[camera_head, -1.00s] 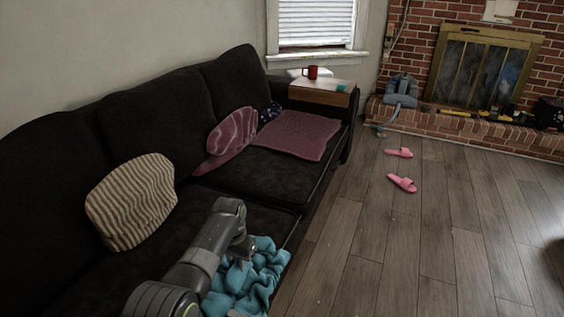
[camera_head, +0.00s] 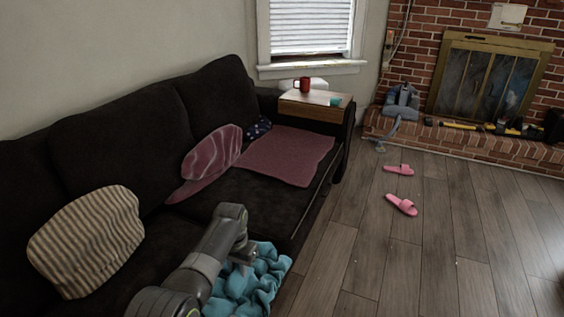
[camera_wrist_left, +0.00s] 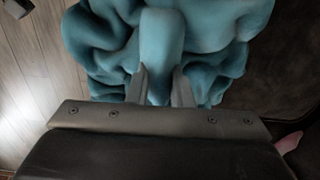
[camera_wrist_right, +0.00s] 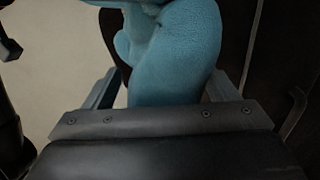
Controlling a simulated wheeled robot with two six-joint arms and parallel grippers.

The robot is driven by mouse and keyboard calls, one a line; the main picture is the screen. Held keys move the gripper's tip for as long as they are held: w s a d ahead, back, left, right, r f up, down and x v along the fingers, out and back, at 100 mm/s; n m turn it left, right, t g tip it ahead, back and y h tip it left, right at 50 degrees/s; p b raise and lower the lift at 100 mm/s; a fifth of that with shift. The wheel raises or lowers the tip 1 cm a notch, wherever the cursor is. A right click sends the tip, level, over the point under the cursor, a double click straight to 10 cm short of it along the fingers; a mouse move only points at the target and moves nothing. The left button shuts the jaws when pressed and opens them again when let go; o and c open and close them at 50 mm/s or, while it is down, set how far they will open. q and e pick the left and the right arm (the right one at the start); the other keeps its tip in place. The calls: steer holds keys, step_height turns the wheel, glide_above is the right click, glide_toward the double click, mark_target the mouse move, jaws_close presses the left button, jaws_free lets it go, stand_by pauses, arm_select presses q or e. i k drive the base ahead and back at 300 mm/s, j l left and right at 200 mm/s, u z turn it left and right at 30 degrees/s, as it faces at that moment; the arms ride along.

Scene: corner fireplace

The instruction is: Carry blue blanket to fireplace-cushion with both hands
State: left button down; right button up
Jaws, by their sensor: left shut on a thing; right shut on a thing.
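The blue blanket (camera_head: 248,288) hangs bunched at the bottom of the head view, in front of the dark sofa seat. My left gripper (camera_wrist_left: 161,90) is shut on a fold of it. My right gripper (camera_wrist_right: 163,92) is shut on a thick part of the blanket (camera_wrist_right: 175,55), with its fingers wide apart around it; this gripper is out of the head view. The sofa's seat cushion nearest the fireplace (camera_head: 235,200) is partly covered by a flat pink cloth (camera_head: 290,155). The blanket is apart from that cloth.
A striped pillow (camera_head: 88,240) and a pink patterned pillow (camera_head: 210,157) rest on the sofa. A side table (camera_head: 316,106) with a red mug (camera_head: 302,85) stands at its far end. Pink slippers (camera_head: 402,205) lie on otherwise clear floor before the brick fireplace (camera_head: 490,80).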

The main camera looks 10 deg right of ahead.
mark_target(273, 181)
steer(key=i+l, duration=1.05)
steer(key=l, duration=0.15)
steer(key=i+l, duration=1.05)
steer(key=l, duration=0.15)
steer(key=i+l+u, duration=0.45)
steer(key=u, duration=0.85)
steer(key=k, duration=0.1)
